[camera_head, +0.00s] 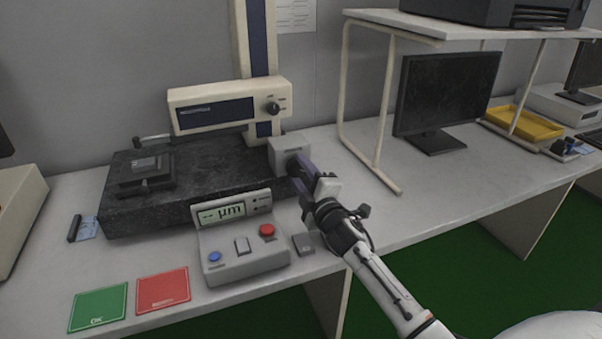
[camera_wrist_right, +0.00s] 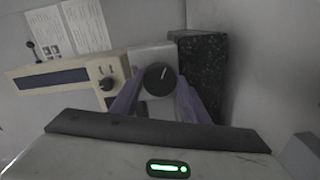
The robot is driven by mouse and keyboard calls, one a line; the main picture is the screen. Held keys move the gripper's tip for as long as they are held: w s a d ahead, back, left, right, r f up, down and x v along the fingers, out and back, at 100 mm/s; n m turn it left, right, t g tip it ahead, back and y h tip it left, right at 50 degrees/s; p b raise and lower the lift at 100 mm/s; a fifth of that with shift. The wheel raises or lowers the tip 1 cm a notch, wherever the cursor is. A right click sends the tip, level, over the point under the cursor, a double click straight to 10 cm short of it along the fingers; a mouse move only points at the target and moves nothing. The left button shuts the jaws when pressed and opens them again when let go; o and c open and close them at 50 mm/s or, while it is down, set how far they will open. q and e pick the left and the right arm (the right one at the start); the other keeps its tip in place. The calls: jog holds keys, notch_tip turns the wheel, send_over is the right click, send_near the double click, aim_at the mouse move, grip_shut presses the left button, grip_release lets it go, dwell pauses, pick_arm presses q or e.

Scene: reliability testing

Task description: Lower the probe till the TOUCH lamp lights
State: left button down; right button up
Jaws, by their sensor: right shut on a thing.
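My right gripper (camera_head: 303,178) is shut on the dark round knob (camera_wrist_right: 160,79) on the side of a grey box (camera_head: 289,146). Its two purple-grey fingers lie on either side of the knob in the wrist view. The grey box stands at the right end of a black granite block (camera_head: 215,165). A cream measuring head (camera_head: 228,105) is on the upright column above. A thin grey bar (camera_head: 152,138), perhaps the probe, sticks out left below it, over a dark stepped piece (camera_head: 146,172). The console (camera_head: 243,257) display reads "µm"; I see no clearly lit lamp there. My left gripper is out of view.
A green card (camera_head: 98,309) and a red card (camera_head: 163,291) lie at the bench's front left. A small grey block (camera_head: 303,244) sits right of the console. A shelf frame (camera_head: 385,105) and monitor (camera_head: 446,90) stand to the right. Bench between is clear.

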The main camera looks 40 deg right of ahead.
jog(key=shift+m, duration=0.5)
jog(key=o, duration=1.1)
jog(key=shift+c, duration=0.2)
jog(key=shift+s, duration=0.1)
jog(key=v, duration=1)
